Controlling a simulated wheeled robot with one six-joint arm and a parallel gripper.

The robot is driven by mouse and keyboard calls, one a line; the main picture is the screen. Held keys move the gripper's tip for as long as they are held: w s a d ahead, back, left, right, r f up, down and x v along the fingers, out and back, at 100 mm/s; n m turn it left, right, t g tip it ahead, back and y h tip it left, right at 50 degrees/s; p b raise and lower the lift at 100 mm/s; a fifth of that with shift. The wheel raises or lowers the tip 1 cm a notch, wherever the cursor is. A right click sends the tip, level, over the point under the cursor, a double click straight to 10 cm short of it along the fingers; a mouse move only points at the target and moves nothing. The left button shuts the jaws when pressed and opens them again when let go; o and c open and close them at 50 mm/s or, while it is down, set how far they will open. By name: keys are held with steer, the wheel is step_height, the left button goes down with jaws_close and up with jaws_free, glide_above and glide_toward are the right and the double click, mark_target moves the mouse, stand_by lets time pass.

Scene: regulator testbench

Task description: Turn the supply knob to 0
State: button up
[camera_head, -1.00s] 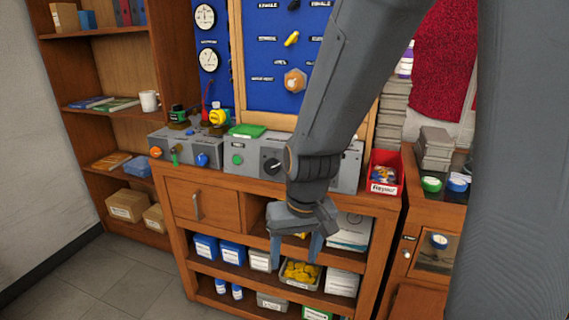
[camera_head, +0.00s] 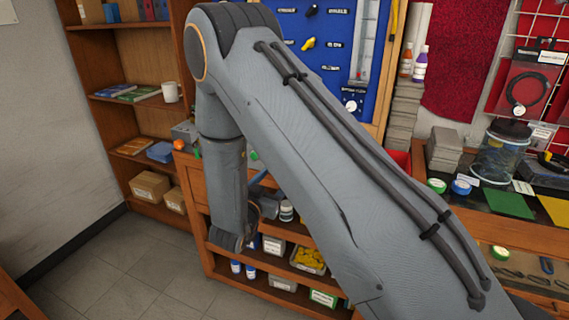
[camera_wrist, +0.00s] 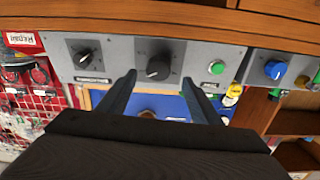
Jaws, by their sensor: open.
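In the wrist view, a black knob (camera_wrist: 157,68) with a pointer sits on the grey panel (camera_wrist: 190,50), between the two fingers of my open gripper (camera_wrist: 157,80). The fingers look apart from it, one on either side. A second black knob (camera_wrist: 88,55) is to its left, and a green button (camera_wrist: 217,67) and a blue knob (camera_wrist: 275,69) are to its right. The labels are too small to read, so I cannot tell which is the supply knob. In the head view my arm hides most of the panel, and my fingers cannot be made out.
The wooden bench edge (camera_wrist: 170,14) crosses the top of the wrist view. The floor (camera_head: 110,265) is clear.

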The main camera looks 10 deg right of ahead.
steer(key=p+x, duration=0.1)
steer(key=x, duration=0.2)
steer(key=p+x, duration=0.1)
steer(key=x, duration=0.3)
steer(key=shift+w+d+r, duration=0.15)
steer(key=shift+d+r, duration=0.05)
steer(key=shift+d, duration=0.1)
steer(key=shift+c, duration=0.6)
steer(key=c, duration=1)
